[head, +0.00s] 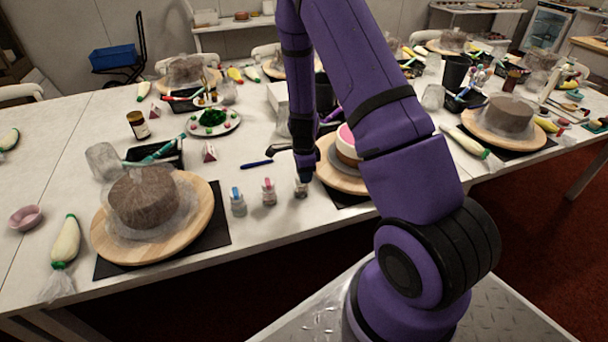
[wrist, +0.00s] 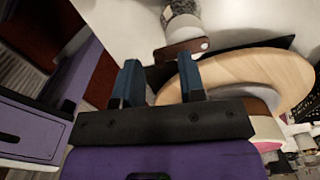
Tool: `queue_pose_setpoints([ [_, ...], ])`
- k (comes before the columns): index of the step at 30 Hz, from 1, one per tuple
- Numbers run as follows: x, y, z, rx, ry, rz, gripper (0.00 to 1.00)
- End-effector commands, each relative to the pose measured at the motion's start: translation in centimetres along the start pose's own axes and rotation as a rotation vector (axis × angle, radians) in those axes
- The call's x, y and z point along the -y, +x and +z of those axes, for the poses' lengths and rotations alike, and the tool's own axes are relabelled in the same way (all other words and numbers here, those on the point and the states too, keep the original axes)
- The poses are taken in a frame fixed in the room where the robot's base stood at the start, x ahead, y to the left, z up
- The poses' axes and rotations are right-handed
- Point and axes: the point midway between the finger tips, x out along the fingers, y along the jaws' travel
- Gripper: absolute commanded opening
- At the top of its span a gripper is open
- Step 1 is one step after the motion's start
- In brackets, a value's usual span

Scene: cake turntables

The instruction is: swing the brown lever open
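The brown lever (wrist: 176,52) shows in the wrist view as a flat brown piece with a round whitish end, beside a small clear jar (wrist: 181,8). In the head view this seems to be the rightmost of three small jars (head: 301,190), just below my gripper (head: 304,178); its lever is too small to make out there. In the wrist view my gripper (wrist: 159,65) has its two dark blue fingers apart with nothing between them. The right fingertip overlaps the lever's near edge in the picture; I cannot tell whether they touch.
Two similar jars, one with a pink top (head: 268,192) and one with a blue top (head: 237,202), stand to the left. A round wooden turntable (wrist: 245,80) with a cake lies close to the right of my fingers. A blue pen (head: 257,164) lies behind the jars.

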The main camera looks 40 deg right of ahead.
Motion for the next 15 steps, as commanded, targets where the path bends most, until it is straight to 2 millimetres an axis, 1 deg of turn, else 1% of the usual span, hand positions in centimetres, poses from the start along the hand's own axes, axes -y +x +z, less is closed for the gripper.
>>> queue_pose_setpoints([
  [3,0.03,0.56,0.04,0.001,-0.001,-0.001,0.37],
  [11,0.03,0.68,0.05,0.0,-0.001,-0.002,0.37],
  [12,0.03,0.68,0.05,0.001,-0.001,-0.002,0.35],
  [14,0.03,0.67,0.05,0.001,-0.001,-0.001,0.21],
  [15,0.02,0.67,0.05,0.0,-0.001,-0.001,0.12],
])
